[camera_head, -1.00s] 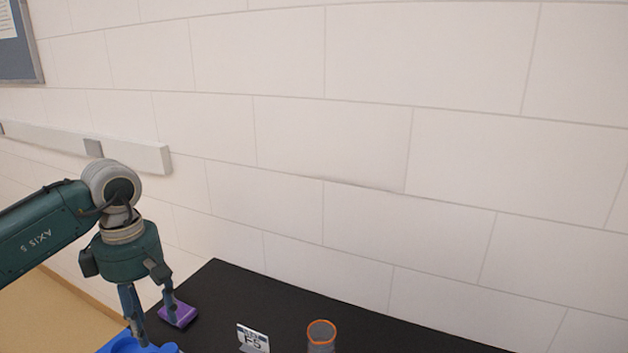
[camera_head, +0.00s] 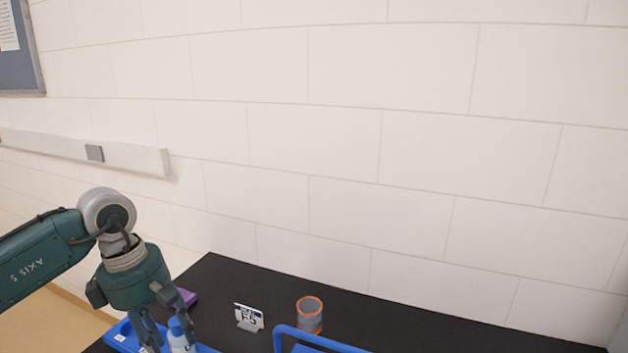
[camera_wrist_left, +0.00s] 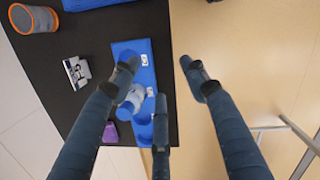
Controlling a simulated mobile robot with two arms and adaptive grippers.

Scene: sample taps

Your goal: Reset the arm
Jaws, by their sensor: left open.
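My left gripper (camera_head: 172,336) hangs with its fingers pointing down over the left end of the black table. Its fingers are spread open and empty in the left wrist view (camera_wrist_left: 160,78). A white bottle with a blue cap (camera_head: 178,338) is at the blue tray (camera_head: 122,337), close to the fingers in the head view. In the left wrist view the bottle (camera_wrist_left: 132,100) shows beside the left finger, partly hidden by it. The blue tray (camera_wrist_left: 147,60) lies along the table edge there. My right gripper is in neither view.
A purple object (camera_head: 188,297) lies behind the gripper. A small sign marked F5 (camera_head: 249,318) and a grey cup with an orange rim (camera_head: 310,318) stand further right. A blue handle (camera_head: 318,339) rises at the front. The table's right part is clear before the white wall.

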